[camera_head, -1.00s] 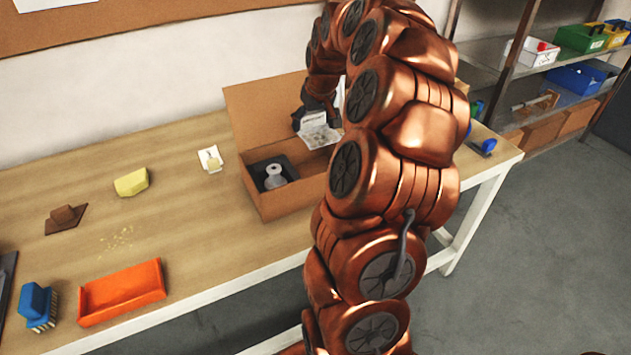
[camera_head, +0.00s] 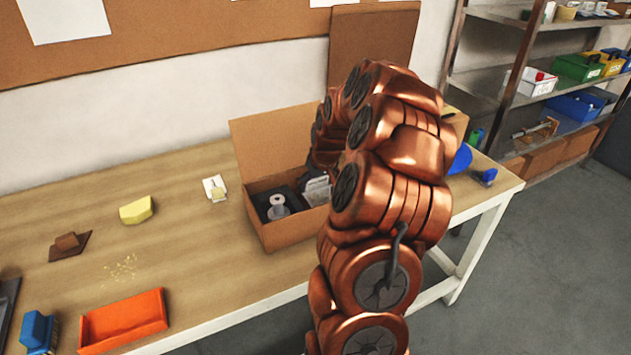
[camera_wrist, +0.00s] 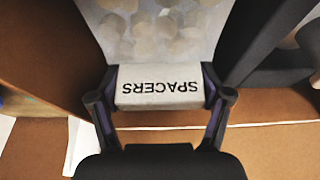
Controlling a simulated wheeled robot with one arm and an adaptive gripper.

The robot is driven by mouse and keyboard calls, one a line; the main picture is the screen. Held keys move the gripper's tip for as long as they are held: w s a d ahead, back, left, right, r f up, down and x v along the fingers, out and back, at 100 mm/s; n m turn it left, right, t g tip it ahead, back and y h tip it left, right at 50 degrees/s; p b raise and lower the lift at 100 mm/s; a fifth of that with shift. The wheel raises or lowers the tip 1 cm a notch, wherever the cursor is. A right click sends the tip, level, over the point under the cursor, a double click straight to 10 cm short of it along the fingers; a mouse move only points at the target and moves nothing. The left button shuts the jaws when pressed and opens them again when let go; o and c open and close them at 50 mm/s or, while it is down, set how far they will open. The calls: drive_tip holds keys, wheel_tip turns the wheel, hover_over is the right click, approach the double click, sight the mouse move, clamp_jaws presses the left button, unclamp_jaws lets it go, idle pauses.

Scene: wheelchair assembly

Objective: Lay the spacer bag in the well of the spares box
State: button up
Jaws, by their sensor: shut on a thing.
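The spacer bag is a clear pouch of pale pieces with a white header reading SPACERS (camera_wrist: 158,86), upside down in the wrist view. My gripper (camera_wrist: 160,92) is shut on this header, one finger at each end. In the head view the bag (camera_head: 317,190) is low inside the right part of the open cardboard spares box (camera_head: 290,233). My arm hides part of it, and I cannot tell whether it touches the bottom. A dark insert with a grey round part (camera_head: 278,207) fills the box's left part.
The box's lid (camera_head: 272,147) stands open at the back. The table between is mostly clear.

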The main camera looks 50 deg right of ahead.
sight(323, 193)
drive_tip(key=shift+f+b, duration=0.3)
drive_tip(key=shift+f, duration=0.3)
drive_tip(key=o, duration=0.9)
drive_tip(key=shift+o, duration=0.2)
drive_tip(key=shift+r, duration=0.1)
drive_tip(key=shift+r+p, duration=0.5)
drive_tip(key=shift+r, duration=0.35)
drive_tip(key=b+v, duration=0.2)
drive_tip(key=v, duration=0.9)
drive_tip(key=shift+s+r, duration=0.15)
drive_tip(key=shift+s, duration=0.05)
